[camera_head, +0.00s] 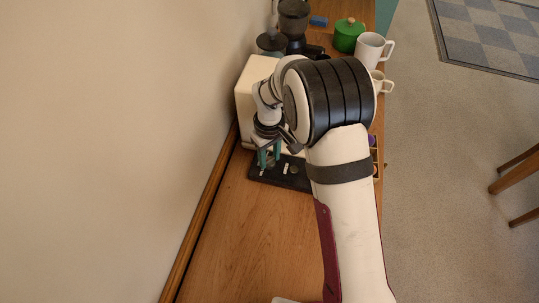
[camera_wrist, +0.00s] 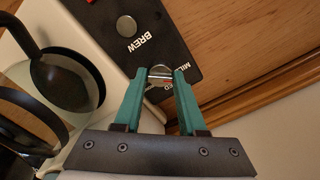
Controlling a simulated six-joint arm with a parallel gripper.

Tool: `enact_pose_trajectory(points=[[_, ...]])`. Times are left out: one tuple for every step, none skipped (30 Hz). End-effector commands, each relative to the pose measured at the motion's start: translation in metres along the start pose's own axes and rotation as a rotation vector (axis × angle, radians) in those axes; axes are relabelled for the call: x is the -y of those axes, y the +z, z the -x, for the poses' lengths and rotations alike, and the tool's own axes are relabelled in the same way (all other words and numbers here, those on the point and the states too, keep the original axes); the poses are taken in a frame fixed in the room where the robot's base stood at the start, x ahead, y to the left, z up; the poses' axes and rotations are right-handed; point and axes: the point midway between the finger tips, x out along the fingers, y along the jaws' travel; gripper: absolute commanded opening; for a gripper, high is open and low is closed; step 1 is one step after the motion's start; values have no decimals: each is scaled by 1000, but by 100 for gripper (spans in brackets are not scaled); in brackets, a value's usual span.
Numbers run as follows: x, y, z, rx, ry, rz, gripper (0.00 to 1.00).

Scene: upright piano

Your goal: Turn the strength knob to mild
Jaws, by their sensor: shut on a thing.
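The strength knob (camera_wrist: 159,71) is a small metal-looking knob between my fingertips in the wrist view, on a black control panel (camera_wrist: 160,22). Partly covered lettering starting "MIL" shows beside it; my fingers hide the rest, and I cannot tell which way the knob points. My gripper (camera_wrist: 160,78) has two green fingers, shut on the knob. In the head view my gripper (camera_head: 268,160) reaches down to the left part of the dark panel (camera_head: 296,181), in front of the cream coffee machine (camera_head: 243,95). The knob is hidden there.
A round button (camera_wrist: 126,26) marked "BREW" sits near the knob. A glass carafe (camera_wrist: 68,82) is at the left in the wrist view. A green pot (camera_head: 348,36), a white mug (camera_head: 369,50) and a smaller cup (camera_head: 379,83) stand behind my arm. The wooden top (camera_head: 250,245) is clear in front.

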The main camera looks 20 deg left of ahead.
Motion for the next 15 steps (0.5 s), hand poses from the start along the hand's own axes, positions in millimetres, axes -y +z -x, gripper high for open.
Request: enact_pose_trajectory(points=[[0,0,0,1,-1,23,0],[0,0,0,1,-1,41,0],[0,0,0,1,-1,60,0],[0,0,0,1,-1,75,0],[0,0,0,1,-1,87,0],[0,0,0,1,-1,104,0],[0,0,0,1,-1,114,0],[0,0,0,1,-1,124,0],[0,0,0,1,-1,136,0],[0,0,0,1,-1,143,0],[0,0,0,1,-1,149,0],[0,0,0,2,-1,157,0],[0,0,0,2,-1,162,0],[0,0,0,2,-1,166,0],[0,0,0,2,-1,170,0]])
